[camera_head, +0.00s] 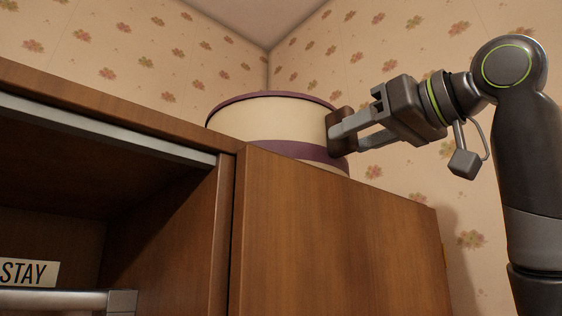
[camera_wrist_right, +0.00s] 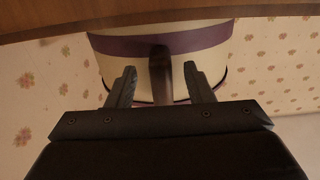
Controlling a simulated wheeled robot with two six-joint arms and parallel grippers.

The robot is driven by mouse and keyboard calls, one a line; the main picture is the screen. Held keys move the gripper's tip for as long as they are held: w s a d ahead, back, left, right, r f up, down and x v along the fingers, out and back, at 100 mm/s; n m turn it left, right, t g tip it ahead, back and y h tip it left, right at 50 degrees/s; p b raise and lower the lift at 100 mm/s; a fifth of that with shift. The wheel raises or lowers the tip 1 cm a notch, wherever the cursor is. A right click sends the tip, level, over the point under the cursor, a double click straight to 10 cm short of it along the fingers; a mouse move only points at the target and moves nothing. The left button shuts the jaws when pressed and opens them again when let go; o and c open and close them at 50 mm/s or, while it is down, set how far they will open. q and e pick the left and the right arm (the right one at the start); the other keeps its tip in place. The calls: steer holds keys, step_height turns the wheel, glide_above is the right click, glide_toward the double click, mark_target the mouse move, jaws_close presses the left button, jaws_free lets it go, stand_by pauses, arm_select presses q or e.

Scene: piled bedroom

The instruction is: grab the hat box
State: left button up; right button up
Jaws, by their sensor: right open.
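The hat box (camera_head: 265,120) is round and cream, with a purple rim and a purple band. It sits upright on top of the wooden wardrobe (camera_head: 335,235). A dark brown handle (camera_head: 341,118) stands out from its right side. My right gripper (camera_head: 345,138) reaches in from the right and is open at the handle. In the right wrist view, where the scene is upside down, the hat box (camera_wrist_right: 107,66) is straight ahead. The handle (camera_wrist_right: 160,75) lies between my two spread fingers (camera_wrist_right: 159,69), with gaps on both sides. My left gripper is not in view.
The wardrobe's top front edge (camera_head: 110,110) runs just below the box. An open compartment with a STAY sign (camera_head: 28,273) is at the lower left, near a grey metal bar (camera_head: 60,300). Flowered walls (camera_head: 130,50) stand behind. The space above the box is clear.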

steer(key=shift+w+a, duration=0.1)
steer(key=shift+a, duration=0.05)
steer(key=shift+s, duration=0.2)
steer(key=shift+c, duration=0.9)
jaws_close()
steer(key=shift+r, duration=0.1)
steer(key=shift+w, duration=0.1)
